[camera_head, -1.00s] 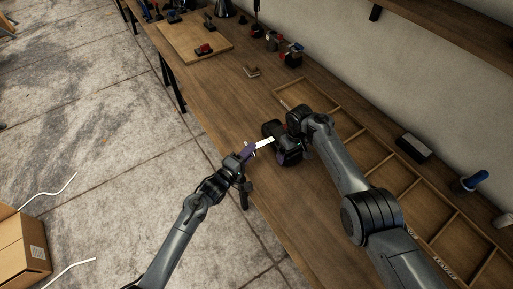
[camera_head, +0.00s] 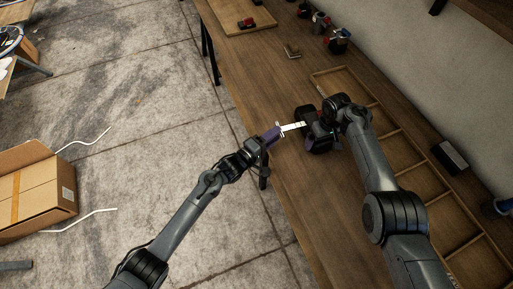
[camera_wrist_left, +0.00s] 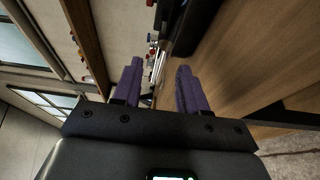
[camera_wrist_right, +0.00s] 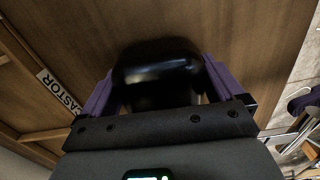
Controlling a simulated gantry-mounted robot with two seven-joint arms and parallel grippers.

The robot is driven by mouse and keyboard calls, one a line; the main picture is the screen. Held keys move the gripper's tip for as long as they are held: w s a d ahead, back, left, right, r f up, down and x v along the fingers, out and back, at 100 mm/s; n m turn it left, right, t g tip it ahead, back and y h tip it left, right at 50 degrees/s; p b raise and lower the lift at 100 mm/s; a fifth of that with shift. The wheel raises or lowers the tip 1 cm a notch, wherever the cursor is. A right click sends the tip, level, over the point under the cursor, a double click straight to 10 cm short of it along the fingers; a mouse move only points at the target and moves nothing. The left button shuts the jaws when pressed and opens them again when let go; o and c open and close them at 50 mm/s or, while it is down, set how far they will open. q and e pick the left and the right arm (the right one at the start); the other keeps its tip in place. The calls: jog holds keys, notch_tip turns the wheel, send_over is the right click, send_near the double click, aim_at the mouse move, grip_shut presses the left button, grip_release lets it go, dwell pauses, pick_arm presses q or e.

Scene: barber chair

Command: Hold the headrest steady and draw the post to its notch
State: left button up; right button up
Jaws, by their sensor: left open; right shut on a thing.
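The black headrest (camera_head: 318,145) lies on the wooden bench near its front edge. My right gripper (camera_head: 333,118) is shut on it; in the right wrist view its glossy black body (camera_wrist_right: 158,75) sits between the purple fingers. A pale, flat notched post (camera_head: 293,127) sticks out of the headrest's left side toward my left gripper (camera_head: 273,135). That gripper's purple fingers are open at the post's outer end. In the left wrist view a thin pale strip, apparently the post (camera_wrist_left: 158,68), shows in the gap between the fingers. I cannot tell whether they touch it.
A divided wooden tray (camera_head: 415,160) runs along the wall behind my right arm. A dark block (camera_head: 450,158) lies at its far side. Small tools stand further along the bench. A cardboard box (camera_head: 35,190) is on the floor at left. The bench front is mostly clear.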

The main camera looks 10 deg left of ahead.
pick_arm(q)
jog(key=v, duration=0.9)
jog(key=shift+s+a, duration=0.15)
jog(key=shift+s, duration=0.05)
pick_arm(e)
jog(key=o, duration=1.3)
jog(key=shift+r, duration=0.1)
